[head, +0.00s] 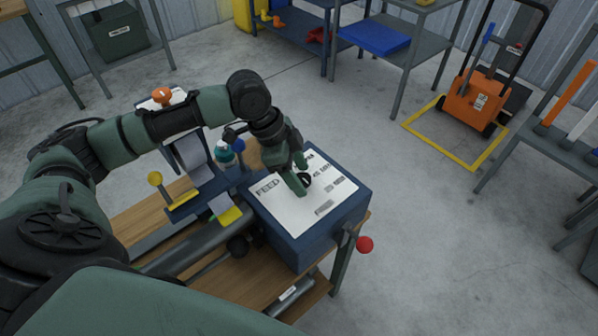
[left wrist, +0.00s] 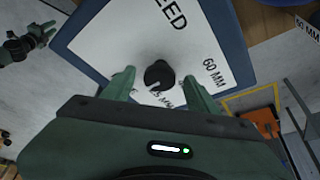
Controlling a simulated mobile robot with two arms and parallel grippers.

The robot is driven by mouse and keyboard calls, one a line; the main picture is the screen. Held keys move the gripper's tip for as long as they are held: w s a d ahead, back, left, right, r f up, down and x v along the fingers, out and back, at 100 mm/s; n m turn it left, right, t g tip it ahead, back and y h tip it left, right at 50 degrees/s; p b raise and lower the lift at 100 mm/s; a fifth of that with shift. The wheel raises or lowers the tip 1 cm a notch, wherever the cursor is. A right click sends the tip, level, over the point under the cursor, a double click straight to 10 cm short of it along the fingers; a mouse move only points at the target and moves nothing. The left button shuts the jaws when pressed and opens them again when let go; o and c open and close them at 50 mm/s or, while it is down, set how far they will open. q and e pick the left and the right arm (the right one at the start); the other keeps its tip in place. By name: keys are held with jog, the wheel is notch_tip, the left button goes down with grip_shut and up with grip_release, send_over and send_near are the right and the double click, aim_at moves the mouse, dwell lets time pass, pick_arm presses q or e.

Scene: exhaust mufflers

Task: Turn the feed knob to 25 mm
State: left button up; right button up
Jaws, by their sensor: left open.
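The feed knob (head: 304,180) is a small round black knob on the white FEED panel (head: 287,215), on top of a blue box. In the left wrist view the knob (left wrist: 159,75) shows a light notch on its lower right rim. My left gripper (head: 300,184) is open over the panel. What looks like my right gripper (left wrist: 28,44) is small at the left edge.
The blue box (head: 325,235) sits on a wooden bench (head: 150,215). A red ball handle (head: 364,244) sticks out at its right. A yellow knob lever (head: 155,178) and other machine parts stand left of it. Open floor lies to the right, with an orange pallet truck (head: 480,100).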

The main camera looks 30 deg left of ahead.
pick_arm(q)
jog(key=c, duration=0.3)
grip_shut()
pick_arm(e)
jog(key=shift+a+r, duration=0.1)
jog(key=shift+a, duration=0.5)
pick_arm(q)
jog(key=shift+s+r+p, duration=0.1)
jog(key=shift+r+p, duration=0.05)
jog(key=shift+p, duration=0.5)
jog(key=n+p, duration=0.2)
jog(key=p, duration=0.1)
jog(key=n+t+y+p, duration=0.1)
jog(key=n+p, duration=0.1)
jog(key=p, duration=0.2)
jog(key=n+p, duration=0.2)
jog(key=p, duration=0.1)
jog(key=shift+s+d+r+n+t+y, duration=0.15)
jog(key=shift+d+n+t+y, duration=0.1)
jog(key=shift+n+t+y, duration=0.15)
jog(key=shift+f+n+t+y+p, duration=0.2)
jog(key=shift+n+t+y+p, duration=0.1)
jog(key=shift+n+p, duration=0.9)
pick_arm(e)
notch_tip(320, 180, up, 14)
jog(key=shift+d, duration=0.35)
jog(key=shift+s+a, duration=0.1)
jog(key=shift+a, duration=0.05)
